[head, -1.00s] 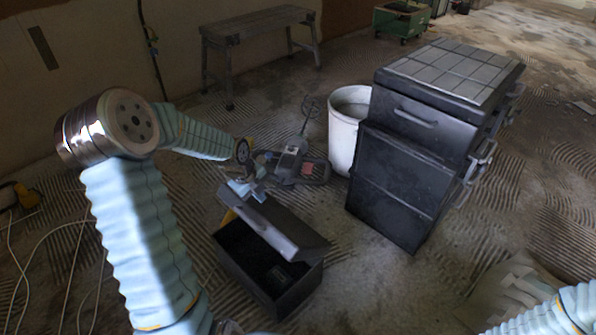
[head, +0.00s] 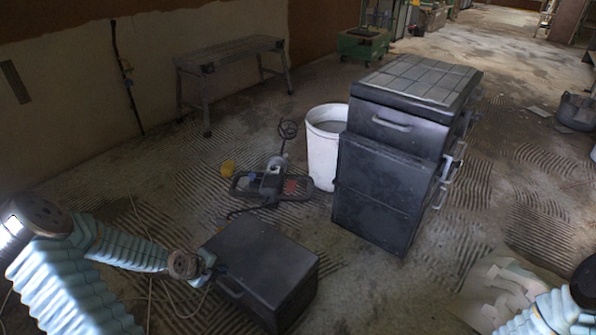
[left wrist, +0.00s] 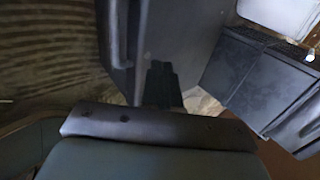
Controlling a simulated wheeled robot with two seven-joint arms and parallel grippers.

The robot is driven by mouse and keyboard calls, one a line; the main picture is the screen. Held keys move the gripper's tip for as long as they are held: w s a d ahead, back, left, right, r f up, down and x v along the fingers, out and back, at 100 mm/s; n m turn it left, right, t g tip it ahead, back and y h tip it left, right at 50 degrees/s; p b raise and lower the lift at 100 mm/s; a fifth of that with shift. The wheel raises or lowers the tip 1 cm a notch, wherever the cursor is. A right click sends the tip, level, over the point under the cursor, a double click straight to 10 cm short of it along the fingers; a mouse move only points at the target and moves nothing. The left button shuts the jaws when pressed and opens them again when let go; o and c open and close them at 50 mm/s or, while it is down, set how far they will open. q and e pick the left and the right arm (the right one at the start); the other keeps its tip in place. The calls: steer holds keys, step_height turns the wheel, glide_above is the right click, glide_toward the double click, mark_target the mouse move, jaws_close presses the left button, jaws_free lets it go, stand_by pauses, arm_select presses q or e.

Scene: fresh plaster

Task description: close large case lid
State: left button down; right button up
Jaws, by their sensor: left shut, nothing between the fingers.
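The large case (head: 262,270) is a dark box on the floor in the lower middle of the head view. Its lid (head: 262,248) lies flat over the box, and no opening shows. A handle (head: 230,287) is on its front left side. My left gripper (head: 212,268) is at the case's left edge, by the lid. In the left wrist view my dark fingers (left wrist: 160,85) are together, close to the grey case surface (left wrist: 180,40); whether they touch it is unclear. My right arm shows at the lower right, but its gripper cannot be made out.
A tall dark tool cabinet (head: 385,195) and a white bucket (head: 322,160) stand behind the case to the right. A power mixer (head: 270,182) lies behind it. A workbench (head: 230,58) stands by the wall.

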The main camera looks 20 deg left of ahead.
arm_select(q)
steer(key=s+f+b, duration=0.3)
steer(key=f+b, duration=0.1)
steer(key=f, duration=0.5)
steer(key=shift+a+f, duration=0.4)
